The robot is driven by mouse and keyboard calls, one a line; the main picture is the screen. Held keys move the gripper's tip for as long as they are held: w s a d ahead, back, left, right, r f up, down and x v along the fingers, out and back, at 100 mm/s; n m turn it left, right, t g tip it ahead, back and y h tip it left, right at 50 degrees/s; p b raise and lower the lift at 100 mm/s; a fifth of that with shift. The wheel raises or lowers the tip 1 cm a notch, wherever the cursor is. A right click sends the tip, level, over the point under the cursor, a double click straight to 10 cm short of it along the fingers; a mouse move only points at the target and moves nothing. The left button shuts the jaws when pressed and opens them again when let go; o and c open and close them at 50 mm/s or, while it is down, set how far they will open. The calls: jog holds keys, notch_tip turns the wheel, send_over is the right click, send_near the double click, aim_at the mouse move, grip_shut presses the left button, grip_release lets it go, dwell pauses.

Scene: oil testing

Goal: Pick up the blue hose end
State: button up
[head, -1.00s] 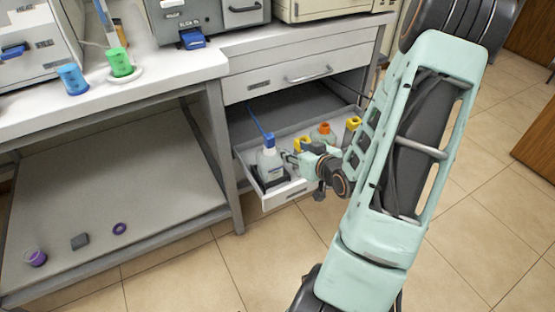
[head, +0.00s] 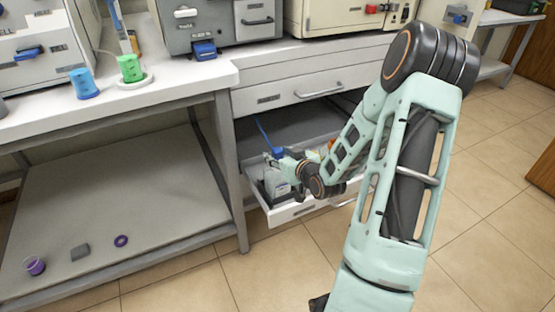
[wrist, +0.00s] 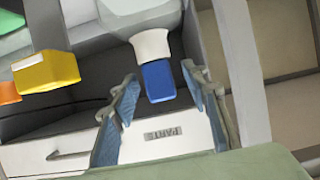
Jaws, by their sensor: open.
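A bottle (head: 274,184) with a blue top stands in the open drawer (head: 291,213) in the head view. A thin blue hose (head: 263,133) sticks up and left from its top. In the wrist view a blue piece (wrist: 158,82) sits on a white neck (wrist: 152,45); I cannot tell whether it is the hose end or the cap. My gripper (wrist: 163,105) is open, with one finger on each side of the blue piece and visible gaps between. In the head view my gripper (head: 289,166) is at the bottle's top right and partly hides it.
A closed drawer (head: 290,90) is above the open one. The bench (head: 130,100) carries a blue cup (head: 84,84) and a green cup (head: 131,68). The tiled floor (head: 130,296) is clear.

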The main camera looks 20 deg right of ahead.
jog(key=shift+w+f, duration=0.1)
jog(key=shift+w, duration=0.15)
jog(key=shift+c, duration=0.6)
grip_shut()
